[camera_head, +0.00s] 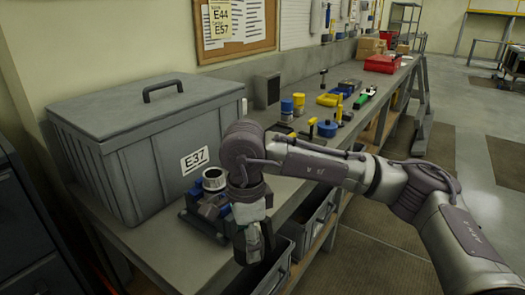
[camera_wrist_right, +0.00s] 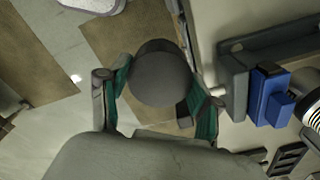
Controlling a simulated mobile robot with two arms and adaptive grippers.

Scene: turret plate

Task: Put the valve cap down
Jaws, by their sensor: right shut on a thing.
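My right gripper (camera_head: 254,245) hangs pointing down by the front edge of the workbench (camera_head: 185,262), close to the open drawers. In the right wrist view, the right gripper (camera_wrist_right: 158,88) is shut on the valve cap (camera_wrist_right: 160,72), a dark grey round piece between the green finger pads. Floor and brown mats show behind the cap there. In the head view the cap is hard to make out against the gripper. The turret device (camera_head: 213,190), with a pale metal ring and blue parts, sits on the bench just left of the gripper. My left gripper is not in view.
A large grey lidded box (camera_head: 150,140) labelled E37 stands behind the turret device. Open drawers (camera_head: 305,225) jut from the bench front. Blue and yellow cans (camera_head: 292,107), tools and a red bin (camera_head: 382,63) stand farther along. The near left bench top is clear.

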